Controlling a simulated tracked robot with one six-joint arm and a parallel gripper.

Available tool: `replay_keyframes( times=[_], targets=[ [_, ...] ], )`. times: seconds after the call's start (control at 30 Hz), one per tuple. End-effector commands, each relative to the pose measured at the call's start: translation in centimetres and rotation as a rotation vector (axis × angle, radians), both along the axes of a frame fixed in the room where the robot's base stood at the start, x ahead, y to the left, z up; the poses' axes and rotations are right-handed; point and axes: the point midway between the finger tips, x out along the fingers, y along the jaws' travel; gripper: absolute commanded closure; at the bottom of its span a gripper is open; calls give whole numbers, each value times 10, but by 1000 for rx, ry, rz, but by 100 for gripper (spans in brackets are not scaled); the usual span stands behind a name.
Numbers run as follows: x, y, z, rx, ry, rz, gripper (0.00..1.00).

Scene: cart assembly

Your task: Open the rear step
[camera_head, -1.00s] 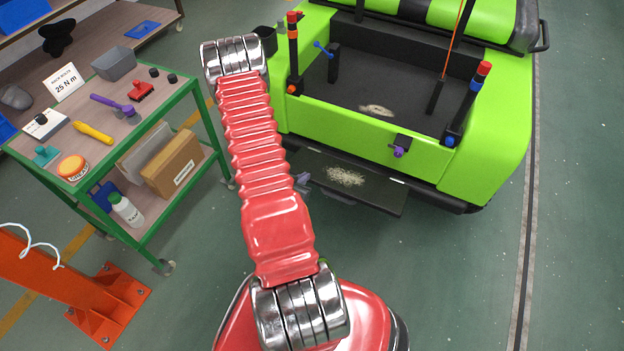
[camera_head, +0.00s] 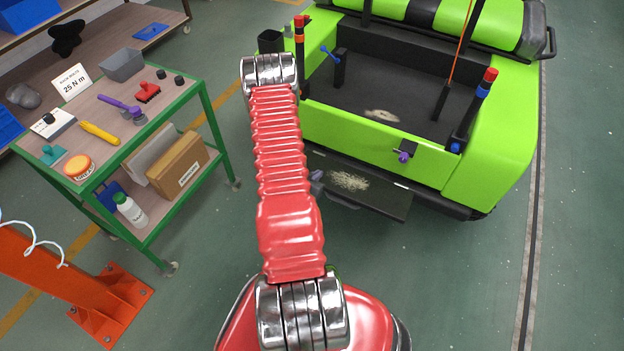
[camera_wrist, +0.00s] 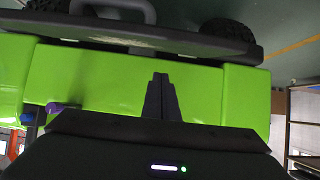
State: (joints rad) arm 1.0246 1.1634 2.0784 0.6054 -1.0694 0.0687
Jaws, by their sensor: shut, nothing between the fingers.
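The green cart (camera_head: 372,140) stands behind my arm with its rear toward me. The rear step (camera_head: 385,199) is a dark flat board sticking out low beneath the green rear panel, with a pale worn patch on it. My arm hides its left end. In the wrist view the dark step (camera_wrist: 215,45) lies across the top, with a grey loop handle (camera_wrist: 150,10) at its edge. My gripper (camera_wrist: 160,77) is shut and empty, in front of the green panel and apart from the step in the picture. It is hidden in the head view.
A purple knob (camera_head: 404,157) sits on a black latch on the rear panel. A green-framed tool cart (camera_head: 218,135) with tools and a box stands at the left. An orange post base (camera_head: 110,300) is at the front left. The floor to the right is clear.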

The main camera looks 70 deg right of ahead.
Motion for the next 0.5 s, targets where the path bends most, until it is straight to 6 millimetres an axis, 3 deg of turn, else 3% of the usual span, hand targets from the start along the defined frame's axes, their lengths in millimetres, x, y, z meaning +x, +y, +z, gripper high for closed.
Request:
replay_keyframes(
  times=[0.13, 0.5],
  targets=[
    [-2, -17, -14, 1, 1, 0, 100],
    [0, -3, -46, 1, 0, 3, 100]
  ],
)
